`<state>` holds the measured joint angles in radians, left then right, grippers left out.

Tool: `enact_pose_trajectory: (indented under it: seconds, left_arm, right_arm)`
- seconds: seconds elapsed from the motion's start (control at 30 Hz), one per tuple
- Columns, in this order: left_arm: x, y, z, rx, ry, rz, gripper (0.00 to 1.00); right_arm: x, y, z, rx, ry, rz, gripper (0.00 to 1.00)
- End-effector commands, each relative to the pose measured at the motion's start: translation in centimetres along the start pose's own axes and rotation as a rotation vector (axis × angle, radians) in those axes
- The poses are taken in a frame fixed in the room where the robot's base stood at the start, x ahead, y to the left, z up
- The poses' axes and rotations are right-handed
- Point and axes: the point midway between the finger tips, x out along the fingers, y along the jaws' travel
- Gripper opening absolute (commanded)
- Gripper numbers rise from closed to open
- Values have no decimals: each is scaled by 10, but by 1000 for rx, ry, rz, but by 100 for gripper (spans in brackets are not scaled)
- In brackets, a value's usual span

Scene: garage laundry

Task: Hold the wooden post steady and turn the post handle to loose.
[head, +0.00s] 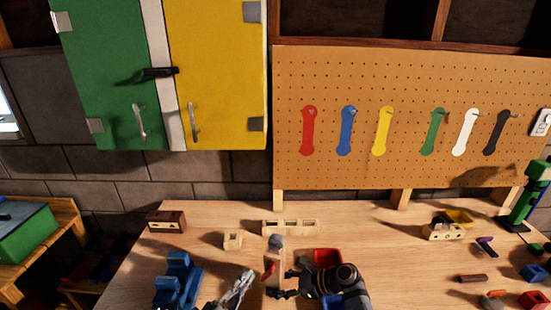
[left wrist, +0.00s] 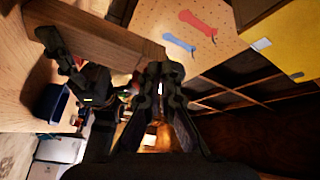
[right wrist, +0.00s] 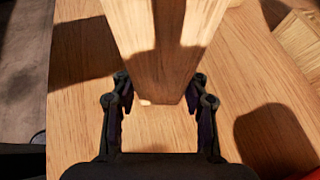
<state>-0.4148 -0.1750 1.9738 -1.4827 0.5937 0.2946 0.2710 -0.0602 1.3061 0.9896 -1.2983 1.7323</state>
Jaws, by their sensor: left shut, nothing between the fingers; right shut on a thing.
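The wooden post (head: 279,259) stands on the workbench at the front middle, with a grey knob (head: 275,242) at its top. A small red piece (head: 267,271), which looks like the post handle, is on its left side. My right gripper (head: 281,292) is shut on the post low down; the right wrist view shows the post (right wrist: 155,45) between its fingers (right wrist: 160,100). My left gripper (head: 247,276) is shut and empty, just left of the post. In the left wrist view its closed fingertips (left wrist: 160,70) are close to the post's end (left wrist: 110,38); I cannot tell whether they touch.
A blue stand (head: 178,280) is left of my left gripper. A red bin (head: 328,257) is behind my right arm. Wooden blocks (head: 290,227) lie behind the post. Several small parts lie at the right. The bench between the blocks and the right-hand parts is mostly clear.

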Motion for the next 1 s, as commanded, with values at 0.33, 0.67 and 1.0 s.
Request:
enact_pose_trajectory:
  seconds: [0.33, 0.67, 1.0]
  left_arm:
    - [0, 0, 0, 0, 0, 0, 0]
    - [1, 2, -4, 1, 0, 0, 0]
    - [2, 4, -8, -5, -2, -2, 0]
  right_arm:
    - [0, 0, 0, 0, 0, -1, 27]
    - [0, 0, 0, 0, 0, -1, 27]
    - [0, 0, 0, 0, 0, -1, 27]
